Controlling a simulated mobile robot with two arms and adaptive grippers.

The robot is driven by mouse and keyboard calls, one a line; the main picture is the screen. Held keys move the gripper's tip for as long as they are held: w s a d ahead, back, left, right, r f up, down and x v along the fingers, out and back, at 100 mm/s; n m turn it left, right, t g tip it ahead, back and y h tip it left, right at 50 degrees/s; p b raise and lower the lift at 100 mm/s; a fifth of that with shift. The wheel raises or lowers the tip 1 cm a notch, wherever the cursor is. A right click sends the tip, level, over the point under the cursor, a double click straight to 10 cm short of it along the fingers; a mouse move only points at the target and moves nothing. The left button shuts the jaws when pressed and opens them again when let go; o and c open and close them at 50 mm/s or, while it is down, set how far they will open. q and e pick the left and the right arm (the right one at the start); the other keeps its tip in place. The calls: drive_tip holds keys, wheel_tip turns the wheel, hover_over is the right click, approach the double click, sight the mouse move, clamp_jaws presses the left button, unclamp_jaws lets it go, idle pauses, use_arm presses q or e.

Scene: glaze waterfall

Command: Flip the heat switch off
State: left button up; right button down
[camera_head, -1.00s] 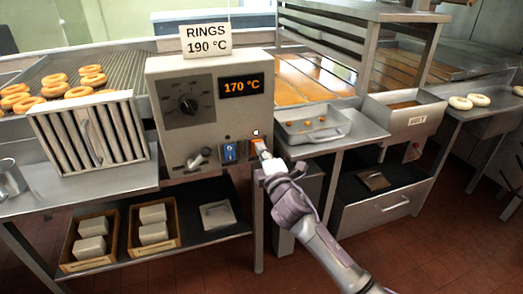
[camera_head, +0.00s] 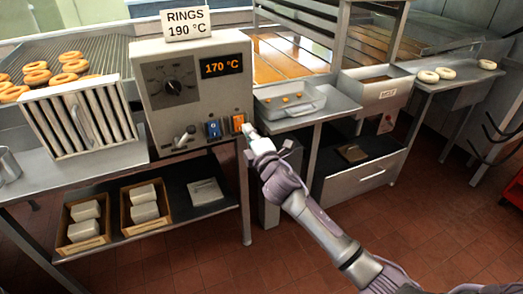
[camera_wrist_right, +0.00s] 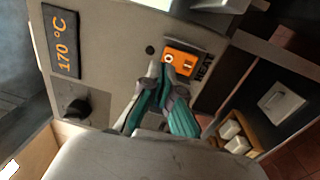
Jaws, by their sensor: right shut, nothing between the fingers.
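The heat switch (camera_head: 238,122) is a lit orange rocker at the lower right of the grey control box (camera_head: 205,100). In the right wrist view the orange heat switch (camera_wrist_right: 181,62) shows with the label HEAT beside it. My right gripper (camera_head: 249,129) is shut and empty, its tip just right of and slightly below the switch in the head view. In the wrist view its fingertips (camera_wrist_right: 160,72) lie at the switch's edge; I cannot tell whether they touch it. My left gripper is not in view.
A blue switch (camera_head: 213,130) and a lever (camera_head: 184,136) sit left of the heat switch. The box has a dial (camera_head: 173,82) and a display (camera_head: 221,65) reading 170 °C. A metal tray (camera_head: 290,99) stands close on the right.

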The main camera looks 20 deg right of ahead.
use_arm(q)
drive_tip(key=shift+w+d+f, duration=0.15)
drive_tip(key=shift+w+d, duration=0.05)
use_arm(e)
drive_tip(key=s, duration=0.8)
drive_tip(key=shift+s+d+r, duration=0.25)
drive_tip(key=shift+s+r, duration=0.1)
